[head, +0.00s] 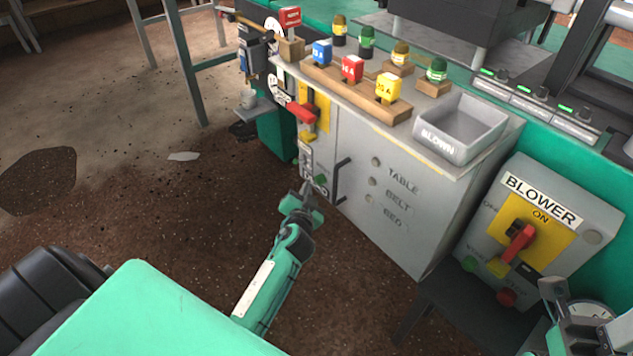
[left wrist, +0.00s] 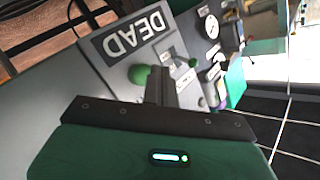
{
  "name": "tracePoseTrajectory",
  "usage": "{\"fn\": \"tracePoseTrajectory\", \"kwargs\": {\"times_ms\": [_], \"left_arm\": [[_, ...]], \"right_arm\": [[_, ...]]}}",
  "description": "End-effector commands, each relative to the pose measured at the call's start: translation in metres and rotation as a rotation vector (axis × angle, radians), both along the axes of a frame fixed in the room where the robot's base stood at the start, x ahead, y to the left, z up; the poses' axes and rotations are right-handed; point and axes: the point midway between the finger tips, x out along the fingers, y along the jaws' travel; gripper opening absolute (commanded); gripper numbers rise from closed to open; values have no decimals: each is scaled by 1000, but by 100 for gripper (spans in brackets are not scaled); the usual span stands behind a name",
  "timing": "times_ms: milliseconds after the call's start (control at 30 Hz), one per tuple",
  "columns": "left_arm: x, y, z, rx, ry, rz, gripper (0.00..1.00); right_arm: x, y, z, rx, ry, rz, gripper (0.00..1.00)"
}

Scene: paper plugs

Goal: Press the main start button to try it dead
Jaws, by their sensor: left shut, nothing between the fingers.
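The green start button (head: 321,180) is on the left end of the grey cabinet, low down near a black-and-white label. It shows larger in the left wrist view (left wrist: 139,75), beside a dark DEAD label (left wrist: 133,35). My left gripper (head: 306,188) is shut and empty, with its tips close to the button. In the left wrist view the shut fingers (left wrist: 162,80) overlap the button's right side; I cannot tell whether they touch it. My right gripper (head: 572,312) is partly in view at the lower right, and its jaw state is unclear.
A red handle (head: 300,113) on a yellow plate is above the button. Coloured plugs stand in a wooden block (head: 330,82) on the cabinet, beside a grey BLOWN tray (head: 480,112). A BLOWER switch box (head: 570,215) is at the right. The floor at left is mostly clear.

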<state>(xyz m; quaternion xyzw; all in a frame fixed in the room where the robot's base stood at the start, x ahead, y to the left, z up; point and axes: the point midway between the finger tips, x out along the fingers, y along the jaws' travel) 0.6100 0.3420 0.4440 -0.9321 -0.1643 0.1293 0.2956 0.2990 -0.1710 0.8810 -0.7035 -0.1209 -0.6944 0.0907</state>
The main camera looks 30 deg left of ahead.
Motion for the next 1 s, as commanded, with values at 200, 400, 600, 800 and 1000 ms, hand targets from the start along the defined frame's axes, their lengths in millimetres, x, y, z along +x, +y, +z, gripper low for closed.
{"fn": "tracePoseTrajectory", "kwargs": {"times_ms": [200,400,600,800,1000], "left_arm": [[-21,9,0,0,2,1,0],[-38,15,0,-1,1,0,0],[-44,18,0,0,1,1,0],[-44,18,0,0,1,1,0],[-43,18,0,0,0,0,0]], "right_arm": [[0,0,6,0,0,0,36],[0,0,8,0,0,0,36],[0,0,9,0,0,0,36],[0,0,9,0,0,0,36],[0,0,9,0,0,0,36]]}}
